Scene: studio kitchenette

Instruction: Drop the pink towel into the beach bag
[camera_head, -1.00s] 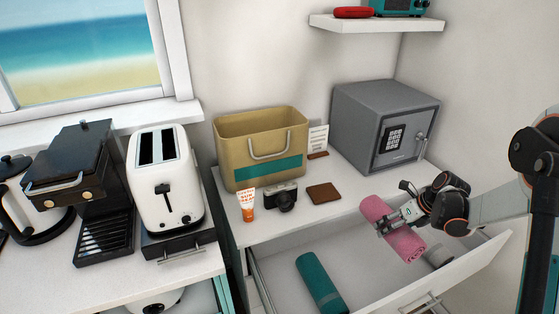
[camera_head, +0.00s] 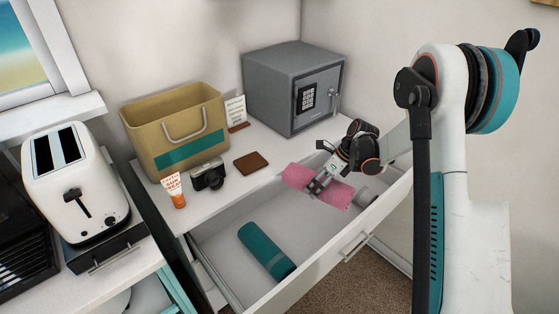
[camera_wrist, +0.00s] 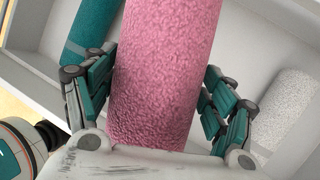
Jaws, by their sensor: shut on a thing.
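The pink towel (camera_head: 331,190) is a rolled cylinder. My gripper (camera_head: 318,184) is shut on it around its middle, at the open drawer's right part. In the wrist view the pink towel (camera_wrist: 160,75) fills the space between the two teal finger pads of my gripper (camera_wrist: 155,95). The beach bag (camera_head: 143,125) is tan with a teal band and a pale handle. It stands upright and open at the top on the counter, at the left, apart from my gripper. Its inside is mostly hidden.
The open drawer (camera_head: 345,245) holds a teal rolled towel (camera_head: 265,250) and a whitish roll (camera_head: 367,196).

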